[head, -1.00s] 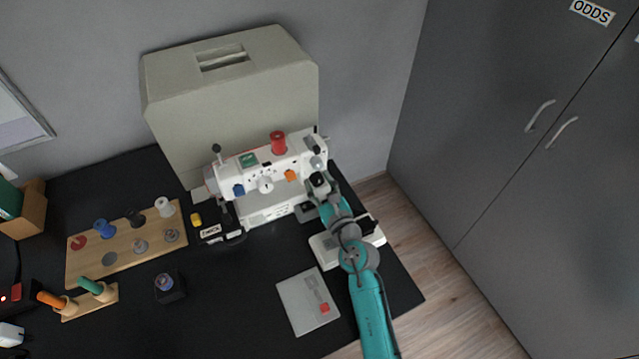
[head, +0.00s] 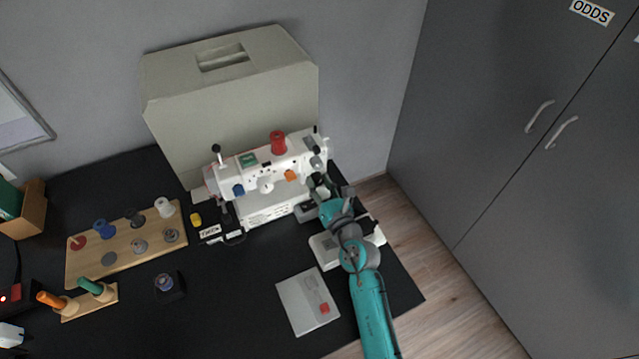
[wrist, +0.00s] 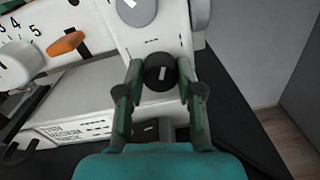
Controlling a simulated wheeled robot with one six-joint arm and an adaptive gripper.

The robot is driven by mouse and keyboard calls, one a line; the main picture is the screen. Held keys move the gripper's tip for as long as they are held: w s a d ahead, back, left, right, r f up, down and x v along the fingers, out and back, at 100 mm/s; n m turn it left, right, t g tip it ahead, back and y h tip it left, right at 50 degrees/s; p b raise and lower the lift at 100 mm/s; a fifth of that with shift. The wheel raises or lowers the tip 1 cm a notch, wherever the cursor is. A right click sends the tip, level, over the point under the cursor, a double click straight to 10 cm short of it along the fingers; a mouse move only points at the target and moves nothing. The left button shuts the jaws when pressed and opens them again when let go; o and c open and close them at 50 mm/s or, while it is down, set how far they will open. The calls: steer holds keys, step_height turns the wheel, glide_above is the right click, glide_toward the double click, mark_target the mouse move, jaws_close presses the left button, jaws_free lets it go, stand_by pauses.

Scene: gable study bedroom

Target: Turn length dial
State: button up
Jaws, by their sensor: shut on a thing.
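The white sewing machine (head: 253,205) stands on the black desk. In the wrist view, a round black dial (wrist: 153,80) with a short white mark sits on the right end of its front. My gripper (wrist: 160,74) is shut on this black dial, one finger at each side. The mark stands close to upright. Lettering above the dial is too small to read. A white numbered dial (wrist: 16,64) and an orange lever (wrist: 66,42) are to the left; a grey dial (wrist: 136,10) is above. In the head view my gripper (head: 316,181) hides the black dial.
A beige cover (head: 230,100) stands behind the machine. A wooden spool board (head: 125,257) and a grey plate (head: 300,300) lie on the desk. A white pedal-like block (head: 326,252) lies under my arm. Grey cabinets (head: 530,150) stand at right.

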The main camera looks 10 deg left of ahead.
steer(key=shift+m, duration=2.1)
steer(key=o, duration=1.2)
steer(key=shift+c, duration=0.2)
